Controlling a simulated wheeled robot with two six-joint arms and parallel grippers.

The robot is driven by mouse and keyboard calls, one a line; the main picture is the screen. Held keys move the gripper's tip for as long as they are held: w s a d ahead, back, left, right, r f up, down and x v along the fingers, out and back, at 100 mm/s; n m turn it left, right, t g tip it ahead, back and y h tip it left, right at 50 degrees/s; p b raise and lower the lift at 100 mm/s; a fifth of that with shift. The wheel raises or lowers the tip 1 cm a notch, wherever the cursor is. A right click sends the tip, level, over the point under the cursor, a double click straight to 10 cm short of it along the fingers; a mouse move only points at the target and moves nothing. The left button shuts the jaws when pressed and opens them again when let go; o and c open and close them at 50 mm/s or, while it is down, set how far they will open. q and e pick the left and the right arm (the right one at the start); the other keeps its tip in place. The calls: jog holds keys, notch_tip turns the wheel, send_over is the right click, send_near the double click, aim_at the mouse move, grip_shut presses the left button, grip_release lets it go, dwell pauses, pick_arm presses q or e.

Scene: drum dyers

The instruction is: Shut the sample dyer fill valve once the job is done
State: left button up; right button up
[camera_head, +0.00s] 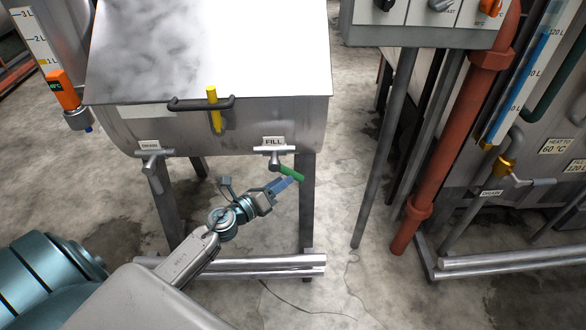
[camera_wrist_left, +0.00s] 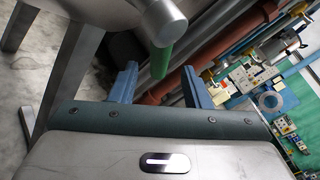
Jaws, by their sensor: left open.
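The sample dyer (camera_head: 215,125) is a steel tub with a closed lid. Its fill valve (camera_head: 275,155) sits at the lower right of the front, under a FILL label (camera_head: 273,141). The valve's green handle (camera_head: 292,173) slants down to the right. My left gripper (camera_head: 280,186) is just below and in front of the handle, with blue fingers open. In the left wrist view the green handle (camera_wrist_left: 161,60) hangs between the two fingers (camera_wrist_left: 160,85), apart from both. The right gripper is not in view.
A second grey valve (camera_head: 150,160) is on the tub's lower left. A yellow upright handle (camera_head: 213,108) stands at the front bar. Tub legs and a low rail (camera_head: 240,266) stand below. A red pipe (camera_head: 445,140) and a control panel (camera_head: 425,22) are right.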

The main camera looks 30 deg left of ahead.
aim_at(293, 174)
pick_arm(q)
jog(key=shift+p+x, duration=0.35)
jog(key=shift+x, duration=2.4)
grip_shut()
